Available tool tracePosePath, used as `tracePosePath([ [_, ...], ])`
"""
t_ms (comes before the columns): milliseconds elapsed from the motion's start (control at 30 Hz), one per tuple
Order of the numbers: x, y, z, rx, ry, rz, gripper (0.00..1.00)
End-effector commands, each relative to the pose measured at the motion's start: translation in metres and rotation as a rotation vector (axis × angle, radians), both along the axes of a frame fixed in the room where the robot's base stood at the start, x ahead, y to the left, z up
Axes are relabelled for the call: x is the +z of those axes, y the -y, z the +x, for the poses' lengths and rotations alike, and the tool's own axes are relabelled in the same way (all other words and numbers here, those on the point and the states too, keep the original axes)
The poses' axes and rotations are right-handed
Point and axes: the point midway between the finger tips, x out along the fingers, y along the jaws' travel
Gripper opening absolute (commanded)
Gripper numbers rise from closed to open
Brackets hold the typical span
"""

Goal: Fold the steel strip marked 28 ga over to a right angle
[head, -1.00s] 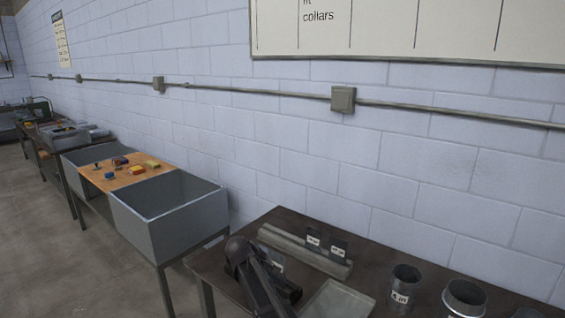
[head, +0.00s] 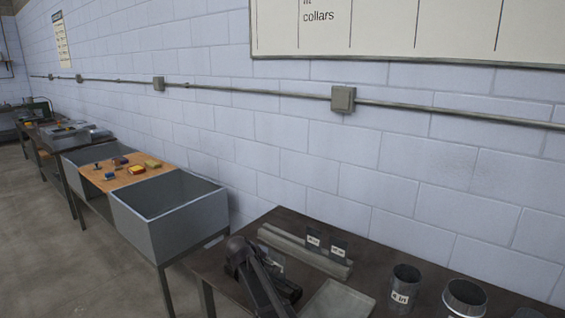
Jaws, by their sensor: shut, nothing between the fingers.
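Two small dark strips stand upright in a long grey slotted bar on the dark bench: a left strip (head: 313,241) and a right strip (head: 338,250). Each has a white label, too small to read, so I cannot tell which is marked 28 ga. Another pale label (head: 276,264) shows partly behind my arm; what it is on is hidden. My gripper (head: 288,289) is dark, low over the bench in front of the bar, apart from the two strips. It is shut and empty; its fingertips are hard to make out.
The grey bar (head: 276,237) lies along the bench. A pale flat tray (head: 340,300) is in front of it. Two metal collars, one smaller (head: 405,281) and one larger (head: 465,294), stand to the right. A grey bin (head: 170,215) and a wooden board (head: 125,180) with small blocks are left.

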Motion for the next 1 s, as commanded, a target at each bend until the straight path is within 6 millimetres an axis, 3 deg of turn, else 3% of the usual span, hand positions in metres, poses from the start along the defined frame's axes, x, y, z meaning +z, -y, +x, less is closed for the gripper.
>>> tracePosePath([
  [1000, 0.0, 0.009, 0.012, 0.0, 0.0, 0.0, 0.0],
])
